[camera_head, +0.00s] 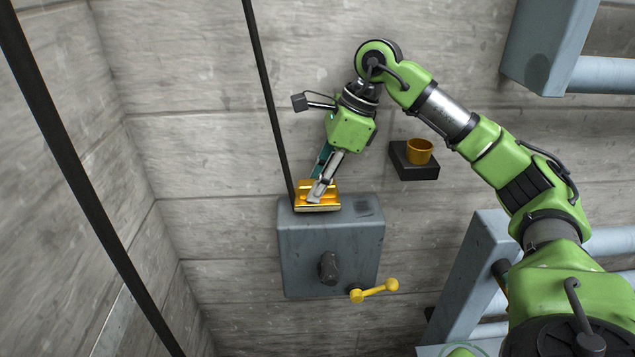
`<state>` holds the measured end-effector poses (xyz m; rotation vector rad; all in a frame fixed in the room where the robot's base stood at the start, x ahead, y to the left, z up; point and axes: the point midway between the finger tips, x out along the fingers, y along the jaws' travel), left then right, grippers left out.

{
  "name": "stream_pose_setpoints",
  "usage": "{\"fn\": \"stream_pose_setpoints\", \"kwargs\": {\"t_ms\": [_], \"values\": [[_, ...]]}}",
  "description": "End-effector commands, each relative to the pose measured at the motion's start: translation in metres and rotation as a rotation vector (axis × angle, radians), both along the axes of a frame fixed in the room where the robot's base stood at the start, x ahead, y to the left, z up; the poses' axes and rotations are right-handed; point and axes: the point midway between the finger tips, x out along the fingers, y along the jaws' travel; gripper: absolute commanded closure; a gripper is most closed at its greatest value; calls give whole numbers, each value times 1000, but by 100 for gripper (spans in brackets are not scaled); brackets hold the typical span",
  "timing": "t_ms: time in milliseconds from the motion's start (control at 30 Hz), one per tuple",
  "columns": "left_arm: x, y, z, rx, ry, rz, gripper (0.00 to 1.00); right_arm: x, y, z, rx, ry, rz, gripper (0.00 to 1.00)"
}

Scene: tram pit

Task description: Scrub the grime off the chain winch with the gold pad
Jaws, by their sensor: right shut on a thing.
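The chain winch (300,250) is a blue-grey box against the concrete wall, with a dark knob (328,267) on its front and a yellow crank handle (375,291) at its lower right. A dark patch that looks like grime (364,208) shows on the right of its top face. My right gripper (318,190) points down and is shut on the gold pad (318,207). The pad is at the left part of the winch's top; I cannot tell whether it touches the surface. My left gripper is not in view.
A gold cup (419,151) stands on a small dark wall shelf (414,168) right of the gripper. A dark cable (266,95) runs down to the winch's top left. Another dark bar (80,180) crosses the left side. Blue-grey framework (475,265) stands at the right.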

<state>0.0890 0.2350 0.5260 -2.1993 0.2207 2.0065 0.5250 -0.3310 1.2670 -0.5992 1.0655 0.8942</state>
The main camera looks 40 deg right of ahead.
Motion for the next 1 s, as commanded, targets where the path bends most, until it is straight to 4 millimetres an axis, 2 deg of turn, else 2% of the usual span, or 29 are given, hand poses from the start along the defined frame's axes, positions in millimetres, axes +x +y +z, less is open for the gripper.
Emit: {"fn": "stream_pose_setpoints", "kwargs": {"t_ms": [1000], "values": [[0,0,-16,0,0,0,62,0,0,-20,0,-1,0,100]]}}
